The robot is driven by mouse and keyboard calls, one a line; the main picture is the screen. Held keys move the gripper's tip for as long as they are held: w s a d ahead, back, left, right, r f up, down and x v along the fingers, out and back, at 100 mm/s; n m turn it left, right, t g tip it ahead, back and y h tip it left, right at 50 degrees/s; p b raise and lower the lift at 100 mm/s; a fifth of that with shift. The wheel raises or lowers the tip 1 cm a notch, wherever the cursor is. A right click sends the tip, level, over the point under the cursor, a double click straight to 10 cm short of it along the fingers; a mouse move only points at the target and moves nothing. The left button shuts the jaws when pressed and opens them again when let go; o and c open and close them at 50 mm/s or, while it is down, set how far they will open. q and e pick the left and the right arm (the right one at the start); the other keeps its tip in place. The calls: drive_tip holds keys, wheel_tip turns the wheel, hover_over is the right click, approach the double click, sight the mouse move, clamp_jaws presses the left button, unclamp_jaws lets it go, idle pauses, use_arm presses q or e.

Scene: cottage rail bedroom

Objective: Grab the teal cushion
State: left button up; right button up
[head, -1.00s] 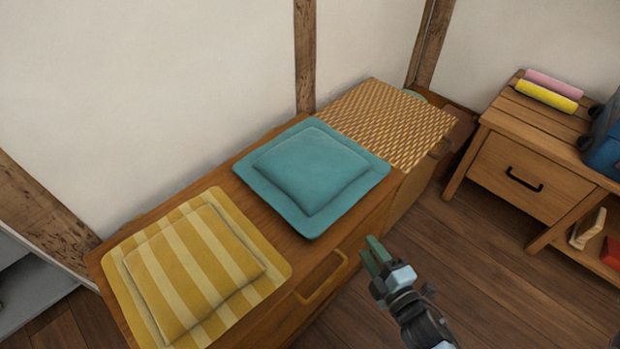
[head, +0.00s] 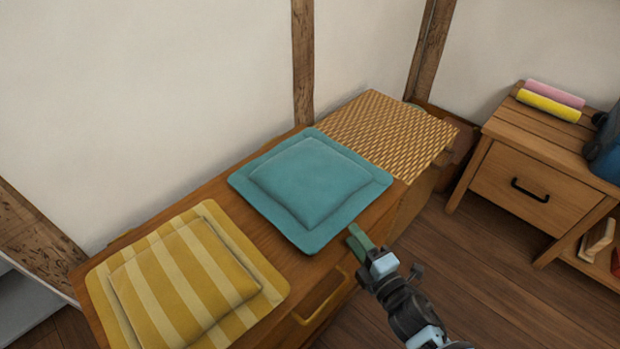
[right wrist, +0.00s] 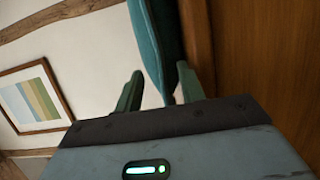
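The teal cushion (head: 310,182) lies flat on the wooden bench top (head: 382,214), between a striped cushion and a woven surface. My right gripper (head: 358,238) is at the cushion's near right corner, just over the bench's front edge. In the right wrist view its two green fingers (right wrist: 160,90) are apart, and the edge of the teal cushion (right wrist: 158,45) reaches in between them. A gap shows between the left finger and the cushion; the right finger is close to it, and I cannot tell whether they touch. My left gripper is out of view.
A yellow striped cushion (head: 185,275) lies to the left on the bench. A woven surface (head: 385,130) is to the right. A drawer table (head: 525,185) with pink and yellow rolls stands at the right. The wall is close behind; the floor in front is clear.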

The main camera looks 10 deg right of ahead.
sight(345, 226)
drive_tip(key=shift+b+x, duration=0.45)
drive_tip(key=shift+x, duration=1.9)
drive_tip(key=shift+a+r, duration=0.1)
drive_tip(key=shift+a, duration=0.05)
clamp_jaws()
